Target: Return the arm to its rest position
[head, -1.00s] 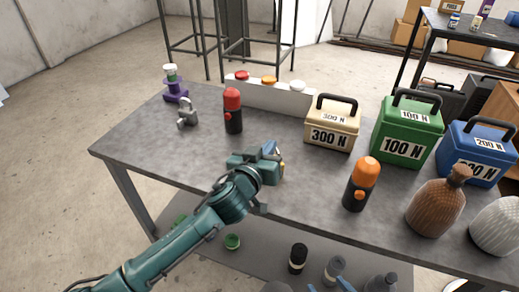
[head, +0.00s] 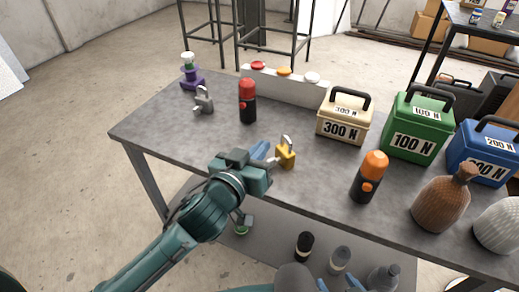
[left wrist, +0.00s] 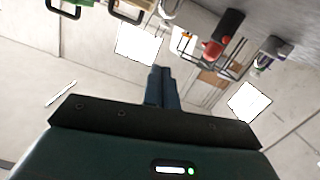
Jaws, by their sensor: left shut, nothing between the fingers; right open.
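My left arm reaches in from the lower left in the head view. My left gripper (head: 262,151) is shut and empty, just left of a yellow padlock (head: 286,158) near the table's front edge; I cannot tell whether they touch. In the left wrist view its closed blue fingers (left wrist: 161,87) point away from the camera, with nothing between them. My right gripper (head: 336,282) shows only as blue fingertips set apart at the bottom edge of the head view. The rest of it is hidden.
On the grey table (head: 160,118) stand a grey padlock (head: 204,101), a red-topped bottle (head: 248,102), an orange-topped bottle (head: 369,178), a button panel (head: 285,88), a beige 300 N box (head: 341,120), a green 100 N box (head: 413,128) and a brown vase (head: 441,203). Bottles stand below.

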